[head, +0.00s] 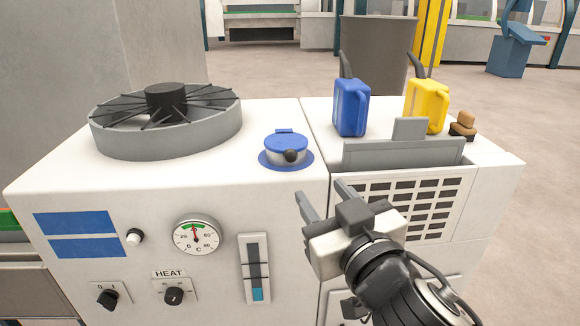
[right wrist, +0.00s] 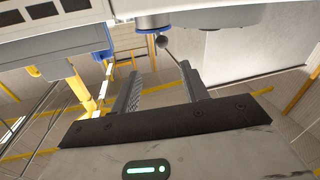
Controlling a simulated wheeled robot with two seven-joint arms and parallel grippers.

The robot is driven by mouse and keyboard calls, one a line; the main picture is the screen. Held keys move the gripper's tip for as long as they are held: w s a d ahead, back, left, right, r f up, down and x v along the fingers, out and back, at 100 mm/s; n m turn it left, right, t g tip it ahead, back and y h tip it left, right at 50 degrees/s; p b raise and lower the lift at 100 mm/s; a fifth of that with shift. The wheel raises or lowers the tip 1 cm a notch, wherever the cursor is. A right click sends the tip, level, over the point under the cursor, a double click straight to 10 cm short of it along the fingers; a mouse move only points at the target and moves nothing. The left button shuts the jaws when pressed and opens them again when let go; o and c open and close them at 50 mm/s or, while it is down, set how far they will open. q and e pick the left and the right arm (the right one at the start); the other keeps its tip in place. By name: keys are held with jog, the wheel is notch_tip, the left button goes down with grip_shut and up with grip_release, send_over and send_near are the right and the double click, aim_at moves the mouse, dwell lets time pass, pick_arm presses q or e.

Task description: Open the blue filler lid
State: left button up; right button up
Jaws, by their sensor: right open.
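The blue filler lid (head: 286,142) sits closed on its round neck on the white machine top, with a blue ring around the base. A black ball knob (head: 291,156) is on its near side. My right gripper (head: 322,192) is open and empty, in front of the machine, below and slightly right of the lid, apart from it. In the right wrist view, the gripper (right wrist: 160,72) has its two fingers spread, with the black knob (right wrist: 162,42) beyond and between the tips and part of the blue lid (right wrist: 153,20) at the top edge. My left gripper is not in view.
A round grey fan (head: 166,120) stands left of the lid. A blue can (head: 351,108), a yellow can (head: 426,106) and a brown-handled item (head: 463,125) stand to the right, behind a grey tray (head: 400,152). A gauge (head: 196,236) and knobs are on the front panel.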

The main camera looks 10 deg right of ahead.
aim_at(293, 158)
jog(key=w, duration=0.4)
jog(key=w+a, duration=0.1)
jog(key=w, duration=0.3)
jog(key=w+a, duration=0.1)
jog(key=w, duration=0.3)
jog(key=shift+w+a, duration=0.15)
jog(key=shift+w, duration=0.1)
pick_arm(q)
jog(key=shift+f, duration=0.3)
pick_arm(e)
jog(key=shift+w+a, duration=0.1)
jog(key=shift+w, duration=0.6)
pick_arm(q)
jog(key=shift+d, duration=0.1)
pick_arm(e)
grip_shut()
